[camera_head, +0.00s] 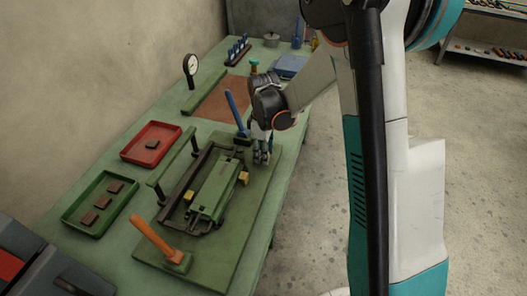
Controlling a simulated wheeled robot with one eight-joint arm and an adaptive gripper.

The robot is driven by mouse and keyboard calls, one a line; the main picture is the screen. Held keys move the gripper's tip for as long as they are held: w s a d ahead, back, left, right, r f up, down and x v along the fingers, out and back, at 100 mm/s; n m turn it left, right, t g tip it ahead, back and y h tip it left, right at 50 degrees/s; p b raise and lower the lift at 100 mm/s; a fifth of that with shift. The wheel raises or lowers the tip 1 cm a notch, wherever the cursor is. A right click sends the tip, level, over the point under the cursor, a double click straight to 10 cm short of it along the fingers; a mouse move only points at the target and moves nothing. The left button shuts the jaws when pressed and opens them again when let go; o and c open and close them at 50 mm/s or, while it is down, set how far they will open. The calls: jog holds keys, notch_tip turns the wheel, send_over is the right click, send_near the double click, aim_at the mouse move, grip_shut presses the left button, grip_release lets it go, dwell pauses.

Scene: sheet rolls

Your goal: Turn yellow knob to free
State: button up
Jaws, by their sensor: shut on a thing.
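A green sheet-roll machine (214,187) sits on a green base plate on the bench. One yellow part (243,178) is on its right side and another yellow part (188,195) is on its left side; I cannot tell which, if either, is the knob. My gripper (261,154) is at the machine's far right end, beside the foot of the blue lever (237,108) and beyond the right yellow part. Its fingers are shut on a small part there, which they mostly hide. The knob's setting cannot be read.
An orange lever (151,236) stands at the near end. A red tray (151,142) and a green tray (100,203) with small brown pieces lie at left. A dial gauge (190,70) stands behind. The floor right of the bench (305,133) is clear.

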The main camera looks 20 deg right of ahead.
jog(key=o, duration=1.1)
notch_tip(320, 180, up, 12)
